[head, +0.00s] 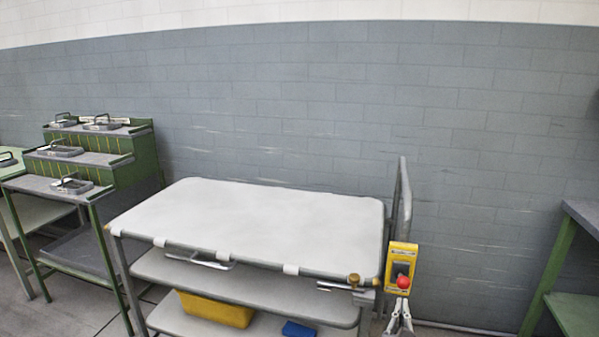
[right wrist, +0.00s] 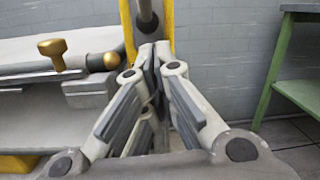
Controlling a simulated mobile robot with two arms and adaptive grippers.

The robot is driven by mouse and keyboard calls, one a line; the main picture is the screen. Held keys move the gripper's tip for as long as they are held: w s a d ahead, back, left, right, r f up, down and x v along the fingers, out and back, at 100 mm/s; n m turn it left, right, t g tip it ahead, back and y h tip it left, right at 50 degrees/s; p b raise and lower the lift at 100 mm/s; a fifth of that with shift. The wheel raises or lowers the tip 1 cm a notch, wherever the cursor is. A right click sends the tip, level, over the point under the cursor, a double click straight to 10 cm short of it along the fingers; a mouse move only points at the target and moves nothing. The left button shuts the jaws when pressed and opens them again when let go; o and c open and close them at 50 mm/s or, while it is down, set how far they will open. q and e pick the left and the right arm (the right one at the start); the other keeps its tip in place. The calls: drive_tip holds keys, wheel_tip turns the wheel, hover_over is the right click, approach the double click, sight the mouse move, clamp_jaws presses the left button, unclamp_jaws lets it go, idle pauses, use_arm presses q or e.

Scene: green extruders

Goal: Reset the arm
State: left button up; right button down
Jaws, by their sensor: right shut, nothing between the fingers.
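My right gripper (head: 403,303) shows at the bottom of the head view, just below a yellow box with a red button. In the right wrist view the fingers (right wrist: 153,52) meet at their tips and hold nothing. The yellow box (head: 391,262) is fixed by the right end of a grey cart, and its red button (head: 403,282) is just above my fingertips. I cannot tell whether the fingers touch the box. My left gripper is in neither view.
The grey cart (head: 250,215) has a bare top, with a yellow bin (head: 215,309) and a blue object (head: 298,329) below. A green stepped rack (head: 135,165) stands left. A green-legged table (head: 553,262) stands right. A brick wall (head: 300,110) is behind.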

drive_tip(key=s+a+f+n+g+y+p, duration=0.2)
drive_tip(key=s+f+n+g+y, duration=0.1)
drive_tip(key=s+f+n, duration=0.6)
drive_tip(key=s+a+f+n+g+y+p, duration=0.2)
drive_tip(key=s+f+n, duration=0.3)
drive_tip(key=f+n, duration=0.5)
drive_tip(key=s+a+f+n+g+y+p, duration=0.25)
drive_tip(key=s+f+n, duration=0.35)
drive_tip(key=f, duration=0.6)
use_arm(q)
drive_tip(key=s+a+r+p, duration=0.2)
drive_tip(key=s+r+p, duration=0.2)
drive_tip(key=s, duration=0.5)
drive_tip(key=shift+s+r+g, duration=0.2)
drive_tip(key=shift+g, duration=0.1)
use_arm(e)
drive_tip(key=s+d+f+n+g, duration=0.2)
drive_tip(key=s+f+n+g, duration=0.1)
drive_tip(key=s, duration=0.9)
drive_tip(key=s+d+f+n+g, duration=0.1)
drive_tip(key=s+f+n+g, duration=0.2)
drive_tip(key=s, duration=0.9)
drive_tip(key=s+d+f+n+g+h, duration=0.1)
drive_tip(key=s+f+n+g, duration=0.3)
drive_tip(key=s, duration=0.9)
wheel_tip(320, 180, down, 3)
drive_tip(key=d+n, duration=0.1)
drive_tip(key=n, duration=0.4)
drive_tip(key=shift+d+n, duration=0.35)
drive_tip(key=shift+n, duration=0.05)
